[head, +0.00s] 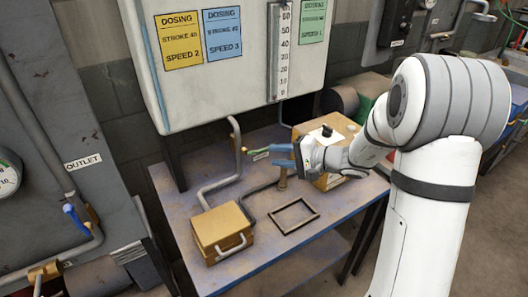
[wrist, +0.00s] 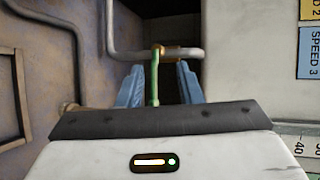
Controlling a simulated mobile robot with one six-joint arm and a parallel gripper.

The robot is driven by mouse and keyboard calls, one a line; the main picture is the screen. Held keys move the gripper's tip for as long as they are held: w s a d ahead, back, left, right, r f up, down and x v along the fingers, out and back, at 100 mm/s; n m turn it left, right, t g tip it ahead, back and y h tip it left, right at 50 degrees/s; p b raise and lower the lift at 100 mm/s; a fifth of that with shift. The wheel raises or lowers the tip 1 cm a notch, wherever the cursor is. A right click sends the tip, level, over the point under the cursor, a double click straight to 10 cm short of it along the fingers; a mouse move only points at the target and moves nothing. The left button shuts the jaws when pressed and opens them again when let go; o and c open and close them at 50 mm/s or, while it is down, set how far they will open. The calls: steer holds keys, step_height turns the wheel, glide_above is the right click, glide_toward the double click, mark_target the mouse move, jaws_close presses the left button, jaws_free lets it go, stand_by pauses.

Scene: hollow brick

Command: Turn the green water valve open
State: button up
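The green valve handle (wrist: 155,78) is a thin lever on a brass valve body (wrist: 172,52) set in a grey pipe. In the head view the green handle (head: 258,154) shows small below the white tank, left of my gripper. My gripper (head: 268,156) has its blue fingers spread. In the wrist view my gripper (wrist: 158,84) has one finger on each side of the green handle, with a gap on both sides. The handle's near end is hidden behind the gripper's dark edge.
A white tank (head: 230,85) hangs above the bench (head: 200,208). On the bench are a yellow box with a handle (head: 222,230), a dark rectangular frame (head: 275,222) and another yellow box (head: 342,125). A blue valve handle (head: 75,220) is at the far left by the outlet label.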

mark_target(264, 149)
steer(key=w+a+f+t, duration=0.1)
steer(key=w, duration=0.1)
steer(key=w+a+f+m, duration=0.1)
steer(key=w+a+f, duration=0.1)
steer(key=w, duration=0.1)
steer(key=w+a+f+t+p, duration=0.1)
steer(key=w, duration=0.2)
steer(key=shift+w+a+f+m+t, duration=0.15)
steer(key=shift+w+a+m+t, duration=0.15)
steer(key=shift+a, duration=0.1)
steer(key=shift+c, duration=0.2)
steer(key=shift+s, duration=0.1)
jaws_close()
